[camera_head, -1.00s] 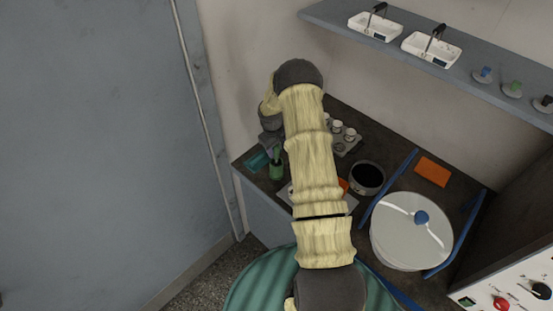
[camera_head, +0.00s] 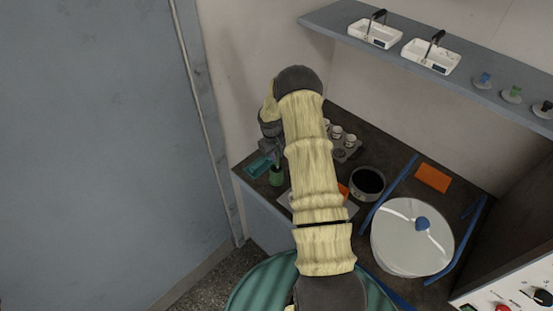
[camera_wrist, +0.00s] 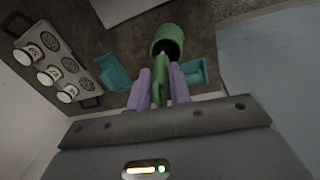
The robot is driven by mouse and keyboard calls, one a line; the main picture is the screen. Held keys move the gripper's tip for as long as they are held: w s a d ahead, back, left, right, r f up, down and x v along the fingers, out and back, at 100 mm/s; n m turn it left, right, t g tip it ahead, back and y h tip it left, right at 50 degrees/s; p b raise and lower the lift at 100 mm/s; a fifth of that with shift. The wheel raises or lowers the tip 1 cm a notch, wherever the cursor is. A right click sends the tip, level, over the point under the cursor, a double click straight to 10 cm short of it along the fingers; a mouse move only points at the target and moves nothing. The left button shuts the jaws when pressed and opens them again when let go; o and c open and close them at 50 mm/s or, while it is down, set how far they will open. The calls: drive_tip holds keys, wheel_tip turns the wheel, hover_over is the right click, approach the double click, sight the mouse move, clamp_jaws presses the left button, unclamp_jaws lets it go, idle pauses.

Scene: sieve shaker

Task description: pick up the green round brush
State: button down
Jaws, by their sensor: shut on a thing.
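The green round brush (camera_wrist: 160,92) is between the two purple fingers of my gripper (camera_wrist: 159,88) in the wrist view. The fingers are shut on its green upper part. Its far end points at the dark mouth of a green cup (camera_wrist: 168,36); I cannot tell how deep it sits in the cup. In the head view the cup (camera_head: 276,177) stands near the left end of the counter, with my gripper (camera_head: 275,155) right above it. The brush is mostly hidden there.
A teal thing (camera_head: 258,165) lies left of the cup; teal parts show on both sides of the fingers in the wrist view. A rack with several white jars (camera_wrist: 82,75) stands nearby. A dark-filled round sieve (camera_head: 367,183) and a white lidded pan (camera_head: 405,245) are further right.

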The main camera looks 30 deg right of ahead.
drive_tip(key=r+b, duration=0.4)
drive_tip(key=r, duration=0.5)
drive_tip(key=shift+d+r, duration=0.15)
drive_tip(key=shift+d, duration=0.05)
drive_tip(key=shift+a+r, duration=0.1)
drive_tip(key=shift+r, duration=0.25)
drive_tip(key=shift+a, duration=0.1)
